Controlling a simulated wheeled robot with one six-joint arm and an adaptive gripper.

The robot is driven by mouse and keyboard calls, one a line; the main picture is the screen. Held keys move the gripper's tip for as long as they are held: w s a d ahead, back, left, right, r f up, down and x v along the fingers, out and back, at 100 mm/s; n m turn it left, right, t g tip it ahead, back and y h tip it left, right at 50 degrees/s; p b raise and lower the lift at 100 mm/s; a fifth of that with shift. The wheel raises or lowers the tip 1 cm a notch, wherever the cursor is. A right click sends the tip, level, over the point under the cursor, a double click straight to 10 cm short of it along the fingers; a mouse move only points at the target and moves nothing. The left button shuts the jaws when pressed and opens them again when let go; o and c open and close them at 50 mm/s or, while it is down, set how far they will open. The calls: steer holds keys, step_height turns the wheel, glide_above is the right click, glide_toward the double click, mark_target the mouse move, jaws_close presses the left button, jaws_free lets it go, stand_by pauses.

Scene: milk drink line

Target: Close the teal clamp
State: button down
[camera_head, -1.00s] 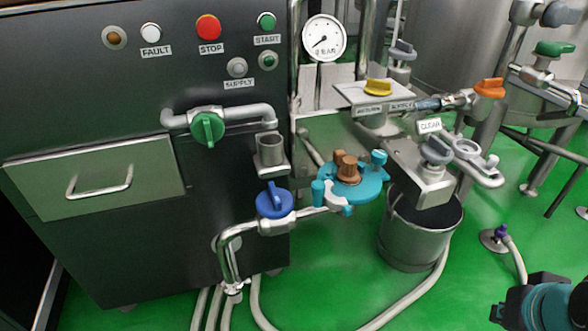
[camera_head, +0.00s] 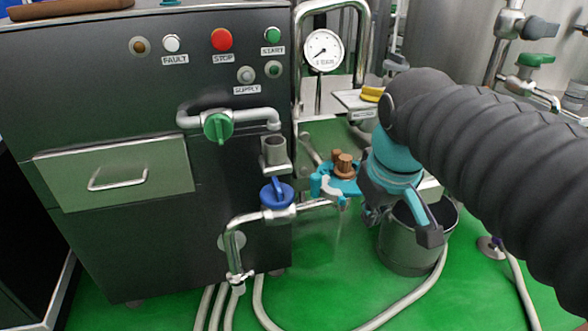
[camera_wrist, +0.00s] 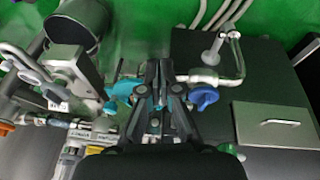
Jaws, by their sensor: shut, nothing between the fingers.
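The teal clamp (camera_head: 338,186) sits around a fitting with brown knobs (camera_head: 345,166), to the right of the blue valve (camera_head: 277,194). Its left part with a pale lever shows; my arm covers its right part in the head view. My gripper (camera_head: 371,216) is shut and empty, low at the clamp's right side; its fingertips are mostly hidden there. In the wrist view my gripper (camera_wrist: 162,72) is shut, with part of the teal clamp (camera_wrist: 122,90) at its left and the blue valve (camera_wrist: 205,97) at its right. I cannot tell whether it touches the clamp.
A metal bucket (camera_head: 409,254) stands just right of and below the gripper. The dark cabinet (camera_head: 240,180) with a green valve (camera_head: 217,127) and a drawer (camera_head: 115,175) is at the left. A gauge (camera_head: 323,52) stands behind. The green floor in front is mostly clear, with hoses.

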mark_target(323, 184)
steer(key=w+a+r+n+g+h, duration=0.1)
steer(key=w+a+r+n+g, duration=0.1)
steer(key=w+a+r+n, duration=0.45)
steer(key=w+a+r+n+g+h, duration=0.2)
steer(key=w+a+n, duration=0.2)
steer(key=w+a, duration=0.65)
steer(key=x, duration=0.3)
steer(key=b+x, duration=0.1)
steer(key=x, duration=0.3)
steer(key=s+b+x, duration=0.1)
steer(key=x, duration=0.2)
steer(key=shift+s+a+f, duration=0.1)
steer(key=shift+a+f, duration=0.25)
steer(key=d, duration=0.2)
steer(key=s+d, duration=0.1)
steer(key=d, duration=0.1)
steer(key=shift+r+b, duration=0.15)
steer(key=shift+b, duration=0.15)
steer(key=shift+s+n, duration=0.2)
steer(key=shift+n, duration=0.15)
